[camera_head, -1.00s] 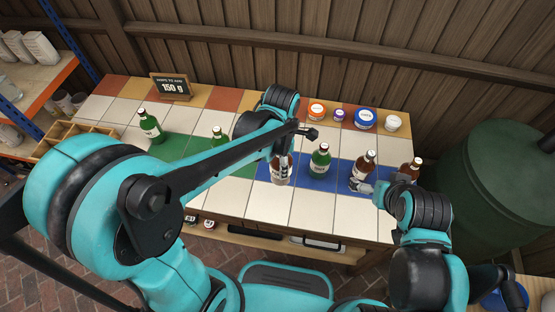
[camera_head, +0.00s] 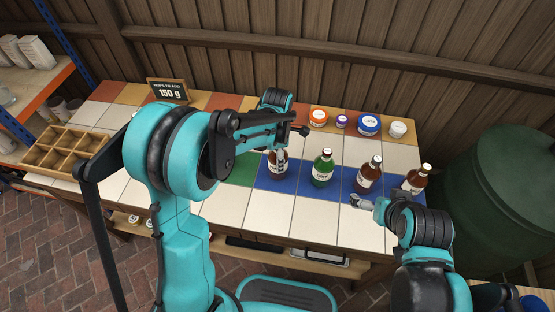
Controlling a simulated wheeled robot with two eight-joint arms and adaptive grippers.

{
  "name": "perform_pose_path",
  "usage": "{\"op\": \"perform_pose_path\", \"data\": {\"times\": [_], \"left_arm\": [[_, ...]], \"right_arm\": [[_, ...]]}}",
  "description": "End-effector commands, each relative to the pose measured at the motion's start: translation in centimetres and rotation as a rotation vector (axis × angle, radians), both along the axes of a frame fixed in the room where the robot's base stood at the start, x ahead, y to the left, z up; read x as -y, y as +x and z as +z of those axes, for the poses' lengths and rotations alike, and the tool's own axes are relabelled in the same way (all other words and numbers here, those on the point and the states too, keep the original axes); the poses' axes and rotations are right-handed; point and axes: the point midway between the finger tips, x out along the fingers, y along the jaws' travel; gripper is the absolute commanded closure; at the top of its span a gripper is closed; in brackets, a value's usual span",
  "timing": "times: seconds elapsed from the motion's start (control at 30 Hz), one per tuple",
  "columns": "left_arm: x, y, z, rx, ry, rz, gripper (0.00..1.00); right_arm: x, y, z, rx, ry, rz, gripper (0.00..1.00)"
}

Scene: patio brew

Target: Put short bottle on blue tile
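The blue tile strip (camera_head: 300,182) runs across the right half of the table. A brown bottle (camera_head: 275,168) stands at its left end, partly covered by my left gripper (camera_head: 282,161), whose fingers are at the bottle; its grip is unclear. A green bottle (camera_head: 322,169), a brown bottle (camera_head: 369,176) and another brown bottle (camera_head: 414,180) stand upright to the right on the strip. I cannot tell for sure which is the short bottle. My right gripper (camera_head: 358,201) is low in front of the middle brown bottle, apart from it; its opening is unclear.
Lidded jars (camera_head: 367,125) line the back right. A green tile strip (camera_head: 241,171) is mostly hidden by my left arm. A wooden divided crate (camera_head: 62,150) sits at the left, a sign (camera_head: 168,90) at the back. White tiles (camera_head: 310,217) in front are clear. A green barrel (camera_head: 500,190) stands right.

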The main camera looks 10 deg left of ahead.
Motion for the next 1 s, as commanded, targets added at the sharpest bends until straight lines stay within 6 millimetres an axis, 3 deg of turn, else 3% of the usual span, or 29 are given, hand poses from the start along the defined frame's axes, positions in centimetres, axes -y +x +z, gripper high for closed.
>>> {"op": "perform_pose_path", "data": {"times": [0.33,0.37,0.43,0.77,0.87,1.0], "left_arm": [[0.0,0.0,-0.3,0.0,0.0,0.0,0.95],[0.0,0.0,-0.3,0.0,0.0,0.0,0.37],[0.0,0.0,-0.2,0.0,0.0,0.0,0.22],[0.0,0.0,0.0,0.0,0.0,0.0,0.22],[0.0,0.0,0.8,0.0,0.0,0.0,0.22],[0.0,-0.1,3.6,0.0,0.0,0.0,0.22]], "right_arm": [[0.0,0.0,-0.2,0.0,0.0,0.0,0.0],[0.0,0.0,-0.2,0.0,0.0,0.0,0.0],[0.0,0.0,-0.1,0.0,0.0,0.0,0.0],[0.0,0.0,0.0,0.0,0.0,0.0,0.0],[0.0,0.0,0.5,0.0,0.0,0.0,0.0],[0.0,0.0,1.6,0.0,0.0,0.0,0.0]]}}
